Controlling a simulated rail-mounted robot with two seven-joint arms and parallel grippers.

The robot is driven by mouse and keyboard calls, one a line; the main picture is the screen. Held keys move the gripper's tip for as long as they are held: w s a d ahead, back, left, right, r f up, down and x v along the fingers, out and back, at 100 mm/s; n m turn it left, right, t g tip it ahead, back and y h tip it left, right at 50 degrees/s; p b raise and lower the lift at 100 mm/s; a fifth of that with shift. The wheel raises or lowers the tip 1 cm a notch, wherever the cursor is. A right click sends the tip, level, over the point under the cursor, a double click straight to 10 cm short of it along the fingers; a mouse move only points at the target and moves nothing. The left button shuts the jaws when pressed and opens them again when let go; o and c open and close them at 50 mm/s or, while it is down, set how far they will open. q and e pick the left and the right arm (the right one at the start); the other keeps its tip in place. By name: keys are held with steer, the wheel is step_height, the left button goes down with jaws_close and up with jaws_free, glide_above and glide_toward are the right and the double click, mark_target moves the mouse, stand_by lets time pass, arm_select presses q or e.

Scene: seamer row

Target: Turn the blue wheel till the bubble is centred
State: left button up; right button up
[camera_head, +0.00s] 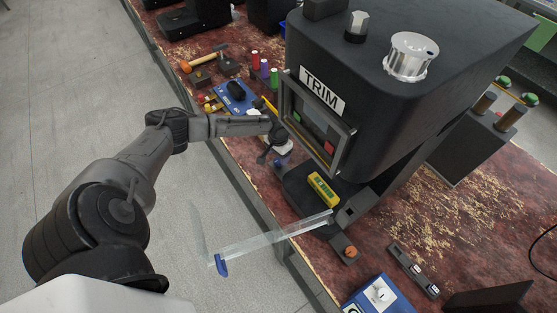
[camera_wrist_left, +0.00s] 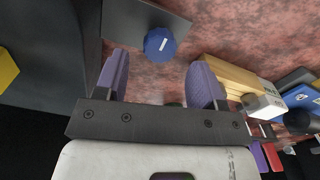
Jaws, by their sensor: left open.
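The blue wheel (camera_wrist_left: 160,45) shows in the left wrist view as a ribbed round knob with a pale mark. It lies beyond the gap between my left fingertips, and neither finger visibly touches it. My left gripper (camera_wrist_left: 160,80) is open and empty; in the head view the gripper (camera_head: 277,143) is beside the black machine's base. There the wheel is mostly hidden by the gripper. A yellow level (camera_head: 322,188) lies on the machine's base below the TRIM panel. Its bubble is too small to read. My right gripper is not in view.
The TRIM machine (camera_head: 400,90) stands over the base, close to my left gripper. A clear guard with a blue end (camera_head: 222,265) juts over the table's front edge. A hammer (camera_head: 205,56) and blue tray (camera_head: 235,98) lie behind the gripper.

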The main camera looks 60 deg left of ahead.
mark_target(278, 160)
arm_select(q)
steer(key=shift+f, duration=1.65)
steer(key=shift+c, duration=0.4)
steer(key=c, duration=0.8)
steer(key=shift+r+n+p, duration=0.2)
steer(key=shift+n+p, duration=0.1)
steer(key=shift+p, duration=0.1)
steer(key=shift+c, duration=0.2)
steer(key=n+p, duration=0.7)
steer(key=p, duration=0.2)
steer(key=shift+d+r+p, duration=0.1)
steer(key=shift+p, duration=0.25)
steer(key=n+p, duration=0.2)
steer(key=n, duration=0.2)
steer(key=shift+n+p, duration=0.3)
steer(key=shift+p, duration=0.1)
steer(key=shift+f+n+p, duration=0.2)
steer(key=shift+n+p, duration=0.4)
steer(key=shift+n, duration=0.6)
